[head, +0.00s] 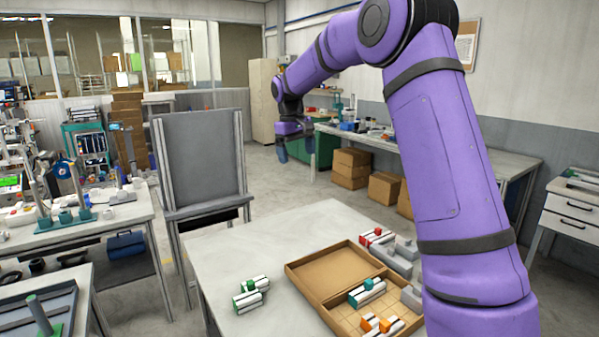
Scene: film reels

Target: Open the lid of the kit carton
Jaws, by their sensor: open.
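The kit carton (331,322) is a brown cardboard box on the light table, partly hidden at the right by my purple arm. Its lid (333,270) appears folded back and lies open on the far side, like a shallow empty tray. The near half shows a grid of compartments. A white piece with a teal block (368,291) and one with orange blocks (384,324) are in or over that half. My gripper (297,160) is open and empty, raised beyond the table's far edge, well apart from the carton.
White pieces with green blocks (251,294) lie left of the carton. Pieces with red blocks (377,237) and grey holders (393,259) stand behind it. The table's (262,240) left and far parts are clear. A grey board on a frame (201,155) stands behind left.

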